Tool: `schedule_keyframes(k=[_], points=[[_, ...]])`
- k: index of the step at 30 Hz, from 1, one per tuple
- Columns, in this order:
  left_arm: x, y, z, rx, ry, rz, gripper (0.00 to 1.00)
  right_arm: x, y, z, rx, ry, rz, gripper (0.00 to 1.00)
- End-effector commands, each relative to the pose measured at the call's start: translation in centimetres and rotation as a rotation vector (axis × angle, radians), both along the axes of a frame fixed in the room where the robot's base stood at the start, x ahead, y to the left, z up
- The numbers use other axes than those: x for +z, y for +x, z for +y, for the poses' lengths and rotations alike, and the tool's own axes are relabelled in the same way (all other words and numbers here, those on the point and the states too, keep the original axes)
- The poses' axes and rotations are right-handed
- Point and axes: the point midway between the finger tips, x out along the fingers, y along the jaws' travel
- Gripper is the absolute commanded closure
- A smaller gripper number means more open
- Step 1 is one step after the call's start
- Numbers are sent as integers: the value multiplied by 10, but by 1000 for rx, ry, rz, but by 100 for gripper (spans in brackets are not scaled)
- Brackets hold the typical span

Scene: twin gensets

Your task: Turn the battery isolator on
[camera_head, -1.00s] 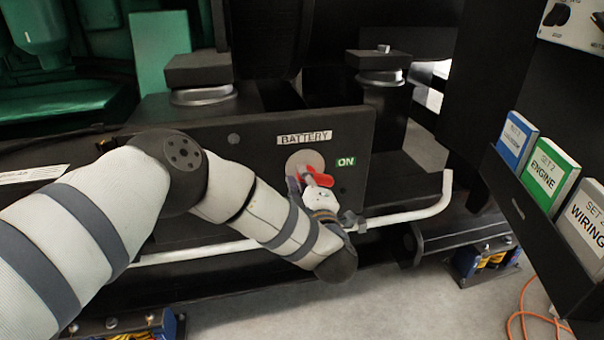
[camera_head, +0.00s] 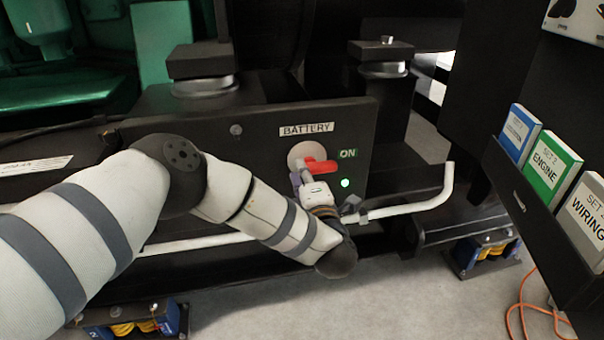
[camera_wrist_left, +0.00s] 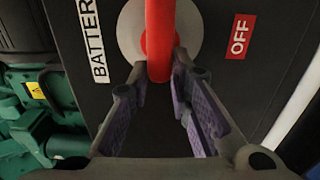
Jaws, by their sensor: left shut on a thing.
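The battery isolator is a red handle (camera_head: 322,166) on a round pale disc (camera_head: 298,152), below the BATTERY label (camera_head: 306,129) on a black panel (camera_head: 230,165). A small green lamp (camera_head: 345,183) glows below that label. My left gripper (camera_head: 302,180) is shut on the red handle. In the left wrist view, its purple-padded fingers (camera_wrist_left: 159,70) sit either side of the handle (camera_wrist_left: 160,30), and a red OFF label (camera_wrist_left: 240,36) shows. My right gripper is out of view.
A white pipe (camera_head: 410,208) runs across the panel's front, close to my left wrist. Black mounts (camera_head: 200,60) stand above the panel. A rack of manuals (camera_head: 552,168) is at the right, with an orange cable (camera_head: 528,318) on the floor.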

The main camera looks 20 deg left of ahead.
Motion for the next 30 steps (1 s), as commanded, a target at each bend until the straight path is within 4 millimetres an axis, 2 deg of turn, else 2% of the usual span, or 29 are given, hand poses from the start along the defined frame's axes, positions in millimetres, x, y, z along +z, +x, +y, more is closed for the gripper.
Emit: schedule_keyframes(k=[6, 7, 9, 20, 23, 30], points=[[-1, 0, -1, -3, -3, 1, 100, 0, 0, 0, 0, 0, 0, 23], [-1, 0, -1, -3, -4, 1, 77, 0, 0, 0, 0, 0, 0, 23], [-1, 0, -1, -3, -3, 1, 62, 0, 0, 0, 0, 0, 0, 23], [0, -5, -4, -2, -1, 0, 62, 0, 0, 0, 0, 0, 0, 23], [-1, -22, -16, -5, -2, 2, 62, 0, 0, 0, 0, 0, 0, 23], [-1, -79, -55, -6, -3, 4, 62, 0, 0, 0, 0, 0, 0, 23]])
